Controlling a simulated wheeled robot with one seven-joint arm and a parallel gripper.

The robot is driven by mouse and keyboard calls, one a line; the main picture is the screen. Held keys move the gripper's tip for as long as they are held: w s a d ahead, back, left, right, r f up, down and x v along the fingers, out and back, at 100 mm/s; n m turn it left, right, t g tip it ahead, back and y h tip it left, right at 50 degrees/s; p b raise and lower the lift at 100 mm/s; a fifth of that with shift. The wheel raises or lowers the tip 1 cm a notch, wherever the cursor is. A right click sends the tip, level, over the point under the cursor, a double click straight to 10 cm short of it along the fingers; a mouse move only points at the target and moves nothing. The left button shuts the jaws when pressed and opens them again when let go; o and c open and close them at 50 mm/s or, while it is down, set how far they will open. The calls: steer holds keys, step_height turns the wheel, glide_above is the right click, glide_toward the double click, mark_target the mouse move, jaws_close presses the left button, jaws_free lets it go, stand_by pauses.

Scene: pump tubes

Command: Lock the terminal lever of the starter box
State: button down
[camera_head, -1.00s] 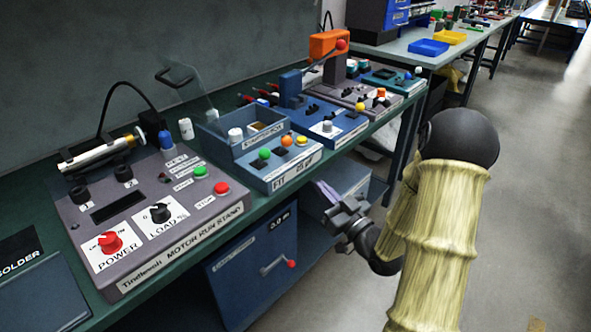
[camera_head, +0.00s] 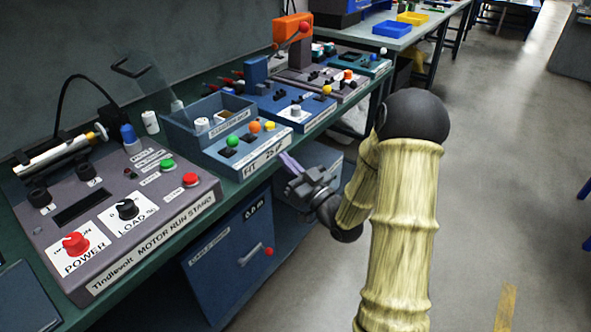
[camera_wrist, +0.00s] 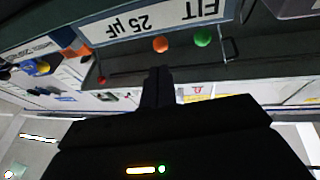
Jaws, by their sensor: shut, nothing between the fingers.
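The starter box (camera_head: 205,135) is a blue open-topped box on the bench, with a clear lid (camera_head: 155,80) tilted up behind it. I cannot tell which knob belongs to the terminal lever. My gripper (camera_head: 285,160) is shut and empty, in front of the box's right front corner and apart from the knobs. In the wrist view its fingers (camera_wrist: 157,75) are together, with the upside-down label (camera_wrist: 150,20), orange knob (camera_wrist: 160,44) and green knob (camera_wrist: 202,37) beyond.
The motor run stand (camera_head: 120,215) is left of the box. Other blue and grey units (camera_head: 290,110) and an orange-topped press (camera_head: 292,30) stand to the right. A blue cabinet (camera_head: 225,260) with a red-tipped handle is below the bench.

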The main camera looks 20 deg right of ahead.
mark_target(254, 131)
steer(key=x, duration=0.9)
steer(key=shift+s, duration=0.1)
steer(key=shift+d, duration=0.15)
